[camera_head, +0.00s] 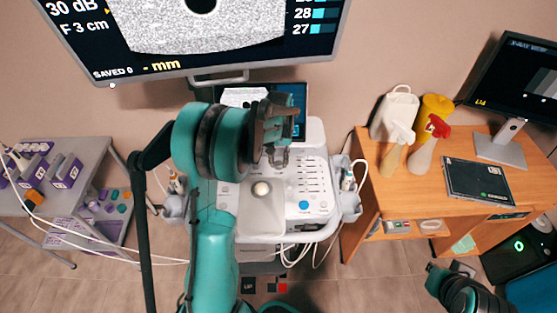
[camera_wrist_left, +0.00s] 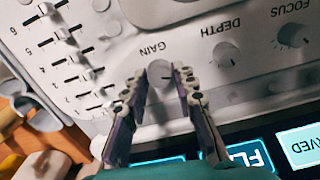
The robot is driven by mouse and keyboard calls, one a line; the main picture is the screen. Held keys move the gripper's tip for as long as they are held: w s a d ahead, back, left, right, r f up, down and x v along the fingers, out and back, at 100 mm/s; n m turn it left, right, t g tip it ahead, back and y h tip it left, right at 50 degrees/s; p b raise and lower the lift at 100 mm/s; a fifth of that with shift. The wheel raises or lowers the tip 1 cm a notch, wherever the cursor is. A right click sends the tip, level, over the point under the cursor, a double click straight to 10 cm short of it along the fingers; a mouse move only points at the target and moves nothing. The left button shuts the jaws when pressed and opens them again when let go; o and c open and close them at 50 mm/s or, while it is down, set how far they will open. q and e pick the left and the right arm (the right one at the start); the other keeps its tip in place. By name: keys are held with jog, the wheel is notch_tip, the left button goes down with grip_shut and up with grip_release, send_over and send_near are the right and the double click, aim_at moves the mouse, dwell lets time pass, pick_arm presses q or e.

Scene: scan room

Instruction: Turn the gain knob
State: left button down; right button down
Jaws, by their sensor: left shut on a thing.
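The gain knob (camera_wrist_left: 158,73) is a small grey dial under the word GAIN on the white ultrasound console panel (camera_wrist_left: 120,15). In the left wrist view the two fingertips of my left gripper (camera_wrist_left: 160,86) stand on either side of the knob and close on it. In the head view my left gripper (camera_head: 278,156) is over the upper part of the console (camera_head: 308,172), below its small screen, and hides the knob there. My right gripper (camera_head: 452,268) is low at the right, away from the console; its fingers are too small to judge.
Depth (camera_wrist_left: 226,54) and focus (camera_wrist_left: 294,35) knobs sit beside the gain knob, and several sliders (camera_wrist_left: 72,80) are at the left. A large monitor (camera_head: 330,40) hangs above. A wooden desk (camera_head: 375,165) with bottles is at the right, a grey trolley (camera_head: 105,150) at the left.

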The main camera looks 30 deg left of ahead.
aim_at(278, 163)
dwell(0.3)
pick_arm(q)
jog(key=c, duration=1.2)
grip_release()
notch_tip(278, 163, up, 8)
jog(key=shift+f, duration=0.2)
jog(key=shift+s+f, duration=0.1)
